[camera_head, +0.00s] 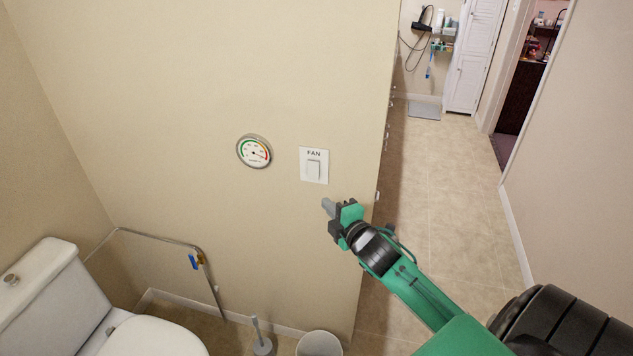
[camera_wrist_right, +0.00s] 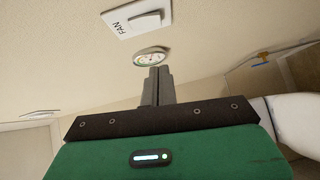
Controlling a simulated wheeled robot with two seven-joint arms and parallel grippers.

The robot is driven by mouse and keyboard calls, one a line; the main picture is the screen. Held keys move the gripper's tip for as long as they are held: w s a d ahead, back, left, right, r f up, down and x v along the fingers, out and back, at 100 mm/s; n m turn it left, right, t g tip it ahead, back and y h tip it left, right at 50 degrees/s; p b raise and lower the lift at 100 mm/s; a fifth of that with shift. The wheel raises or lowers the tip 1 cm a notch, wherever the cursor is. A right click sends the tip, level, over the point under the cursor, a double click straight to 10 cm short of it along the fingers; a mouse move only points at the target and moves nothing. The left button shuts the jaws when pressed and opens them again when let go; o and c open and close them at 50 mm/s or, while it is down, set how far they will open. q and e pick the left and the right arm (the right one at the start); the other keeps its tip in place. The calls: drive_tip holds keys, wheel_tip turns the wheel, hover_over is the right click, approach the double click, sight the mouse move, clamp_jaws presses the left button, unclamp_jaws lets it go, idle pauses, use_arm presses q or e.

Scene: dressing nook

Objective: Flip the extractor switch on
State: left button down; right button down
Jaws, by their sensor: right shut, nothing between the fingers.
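The extractor switch is a white wall plate (camera_head: 314,165) labelled FAN with a white rocker (camera_head: 314,169) in its lower half. The plate (camera_wrist_right: 128,17) and its rocker also show at the top of the right wrist view. My right gripper (camera_head: 327,204) is shut and empty, just below and slightly right of the plate, apart from it. Its closed fingers (camera_wrist_right: 158,80) point toward the wall in the wrist view. I cannot tell which way the rocker is set. My left gripper is not in view.
A round dial gauge (camera_head: 254,151) hangs left of the switch. Below are a white toilet (camera_head: 45,290), a metal rail (camera_head: 160,238), a brush (camera_head: 261,338) and a white bin (camera_head: 319,345). The wall ends just right of the switch, with open floor (camera_head: 455,200) beyond.

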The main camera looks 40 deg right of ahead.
drive_tip(key=p, duration=0.3)
approach(310, 176)
drive_tip(key=w+a, duration=0.3)
drive_tip(key=w, duration=0.1)
drive_tip(key=shift+w+d+f+p, duration=0.15)
drive_tip(key=shift+w+d+p, duration=0.35)
drive_tip(key=shift+d, duration=0.3)
drive_tip(key=shift+w+d+f+p, duration=0.1)
drive_tip(key=shift+w+d+p, duration=0.4)
drive_tip(key=shift+d, duration=0.3)
drive_tip(key=shift+w+d+f+b, duration=0.1)
drive_tip(key=shift+d+f+b, duration=0.2)
drive_tip(key=shift+b, duration=0.75)
drive_tip(key=shift+a+r+p, duration=0.1)
drive_tip(key=shift+r+p, duration=0.15)
drive_tip(key=shift+p, duration=0.05)
drive_tip(key=shift+f, duration=0.1)
